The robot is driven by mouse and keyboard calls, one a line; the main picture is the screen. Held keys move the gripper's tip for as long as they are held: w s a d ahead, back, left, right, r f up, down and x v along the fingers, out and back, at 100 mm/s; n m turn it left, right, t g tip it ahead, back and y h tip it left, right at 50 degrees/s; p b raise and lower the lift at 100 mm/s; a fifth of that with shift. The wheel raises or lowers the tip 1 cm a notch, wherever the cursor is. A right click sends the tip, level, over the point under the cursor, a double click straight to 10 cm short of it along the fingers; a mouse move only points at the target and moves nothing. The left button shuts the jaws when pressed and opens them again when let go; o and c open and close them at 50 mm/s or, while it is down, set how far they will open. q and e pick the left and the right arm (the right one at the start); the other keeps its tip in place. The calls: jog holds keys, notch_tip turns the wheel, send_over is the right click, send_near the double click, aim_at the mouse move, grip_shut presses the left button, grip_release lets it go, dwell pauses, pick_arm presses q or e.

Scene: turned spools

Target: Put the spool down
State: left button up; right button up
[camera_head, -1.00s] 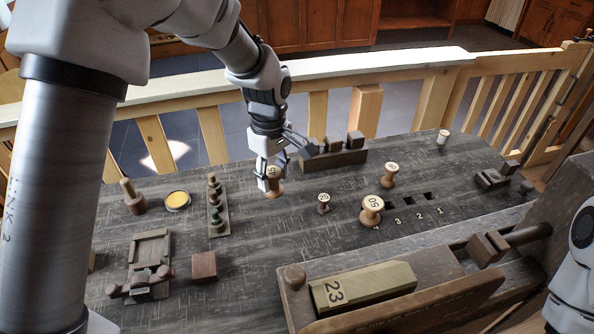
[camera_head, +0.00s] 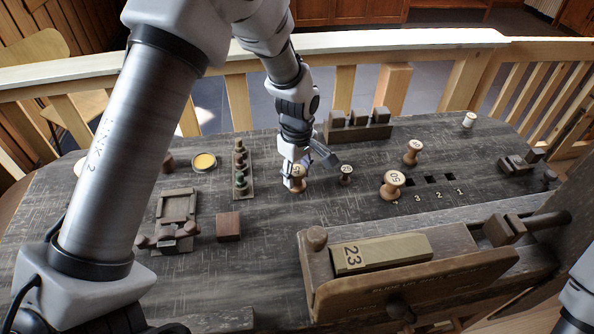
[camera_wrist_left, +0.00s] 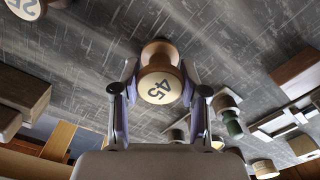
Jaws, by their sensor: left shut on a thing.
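My left gripper (camera_head: 296,172) is shut on a turned wooden spool (camera_head: 297,184) with a pale top. My right gripper is not in view.
A small spool (camera_head: 346,173) stands just right of the held one. A peg rack (camera_head: 241,180) and a wooden block (camera_head: 228,227) are left.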

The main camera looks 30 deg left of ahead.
aim_at(298, 170)
pick_arm(q)
jog(key=o, duration=1.3)
jog(key=shift+w+f, duration=0.15)
jog(key=shift+w, duration=0.05)
jog(key=shift+c, duration=0.2)
jog(key=shift+s, duration=0.1)
notch_tip(298, 170, up, 13)
jog(key=shift+f+b, duration=0.2)
jog(key=shift+b, duration=0.15)
